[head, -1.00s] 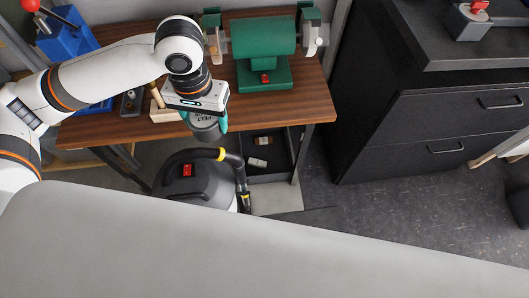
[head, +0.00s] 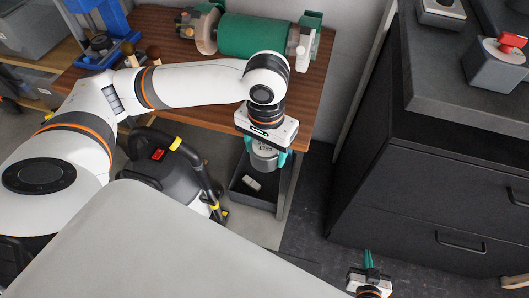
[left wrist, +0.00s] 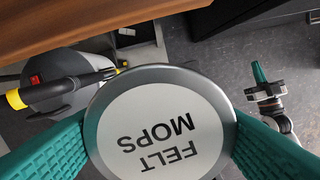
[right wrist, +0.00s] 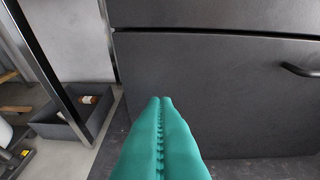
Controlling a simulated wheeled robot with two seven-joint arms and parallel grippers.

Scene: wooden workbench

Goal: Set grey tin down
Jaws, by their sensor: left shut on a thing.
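The grey tin (head: 264,158) is held in my left gripper (head: 266,160), in front of the wooden workbench's (head: 221,117) front edge and above the floor. In the left wrist view the tin's round lid (left wrist: 160,133) reads "FELT MOPS", with a teal finger on each side. My right gripper (head: 369,262) is low at the bottom right of the head view, in front of the dark drawers. In the right wrist view its teal fingers (right wrist: 161,100) are together with nothing between them.
Under and before the bench are a black vacuum cleaner (head: 165,180) and a dark open bin (head: 250,188). A dark drawer cabinet (head: 440,200) stands at the right. The bench top near its front is clear.

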